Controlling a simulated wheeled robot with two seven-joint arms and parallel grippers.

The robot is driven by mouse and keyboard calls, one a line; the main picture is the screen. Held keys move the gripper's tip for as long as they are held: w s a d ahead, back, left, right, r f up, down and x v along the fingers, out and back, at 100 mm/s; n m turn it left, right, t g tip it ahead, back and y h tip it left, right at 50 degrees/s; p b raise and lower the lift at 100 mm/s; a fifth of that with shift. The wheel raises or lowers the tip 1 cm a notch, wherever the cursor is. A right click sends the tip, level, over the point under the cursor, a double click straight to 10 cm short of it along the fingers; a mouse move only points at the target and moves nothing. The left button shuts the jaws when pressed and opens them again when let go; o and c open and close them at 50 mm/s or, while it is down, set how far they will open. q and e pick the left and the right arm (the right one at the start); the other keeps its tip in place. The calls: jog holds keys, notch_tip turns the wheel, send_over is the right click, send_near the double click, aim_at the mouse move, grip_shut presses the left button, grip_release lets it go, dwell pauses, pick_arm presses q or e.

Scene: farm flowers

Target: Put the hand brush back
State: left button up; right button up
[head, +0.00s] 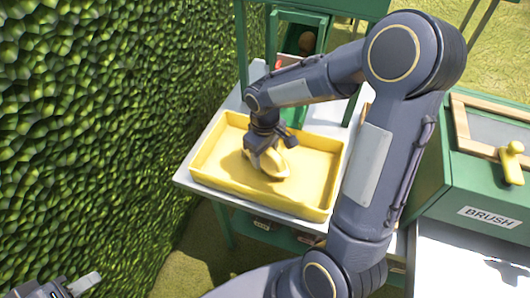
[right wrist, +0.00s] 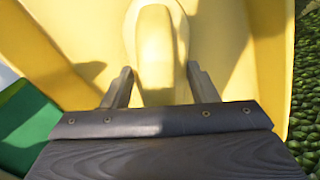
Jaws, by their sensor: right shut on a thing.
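My right gripper (head: 268,148) reaches down into a yellow tray (head: 322,205) and is shut on a yellow, rounded thing that I take for the hand brush (head: 277,165). In the right wrist view the brush's long yellow part (right wrist: 156,50) lies between the two dark fingers (right wrist: 160,88). Its underside is hidden, and I cannot tell whether it touches the tray floor. A green box (head: 472,198) labelled BRUSH stands at the right. My left gripper (head: 82,286) shows only partly at the bottom left corner, away from the tray.
The tray stands on a pale table (head: 205,150) beside a leafy hedge (head: 90,120). A yellow piece (head: 512,165) sits on the BRUSH box's wood-framed top (head: 495,125). A green stand (head: 300,40) rises behind the tray. My right arm crosses between tray and box.

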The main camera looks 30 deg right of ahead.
jog(key=o, duration=1)
jog(key=shift+f, duration=0.1)
jog(key=shift+c, duration=0.2)
jog(key=shift+r+p, duration=0.3)
jog(key=shift+r, duration=0.1)
notch_tip(320, 180, up, 11)
jog(key=shift+f+p, duration=0.2)
jog(key=shift+p, duration=0.5)
jog(key=shift+r, duration=0.35)
jog(key=shift+s+r, duration=0.2)
jog(key=shift+r, duration=0.1)
jog(key=s+a+m+t+y, duration=0.2)
jog(key=s, duration=0.6)
jog(key=s+a+r+m+t+y, duration=0.1)
jog(key=s+a+m+t, duration=0.1)
jog(key=s, duration=0.7)
jog(key=shift+m+t+y, duration=0.4)
jog(key=shift+m+t, duration=0.3)
jog(key=shift+t, duration=0.1)
